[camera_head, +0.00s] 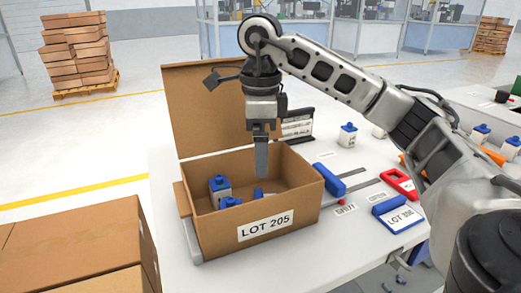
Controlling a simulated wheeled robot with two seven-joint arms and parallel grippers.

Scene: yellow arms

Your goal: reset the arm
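My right arm comes in from the right, arches over the table and bends down at the wrist. My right gripper (261,175) points straight down over the open cardboard box marked LOT 205 (222,236), its tip at or just inside the opening. Its fingers line up in this view, so I cannot tell whether they are open or shut. In the box are a white container with a blue top (220,190) and blue-topped items near the gripper tip. Whether the gripper touches any is unclear. My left gripper is not in view.
The box's raised lid (208,110) stands behind the gripper. On the white table (345,235), right of the box, lie a blue-handled tool (343,185), a blue item (398,215) and a red one (401,185). A white bottle (347,136) stands farther back. A large carton (70,240) is at lower left.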

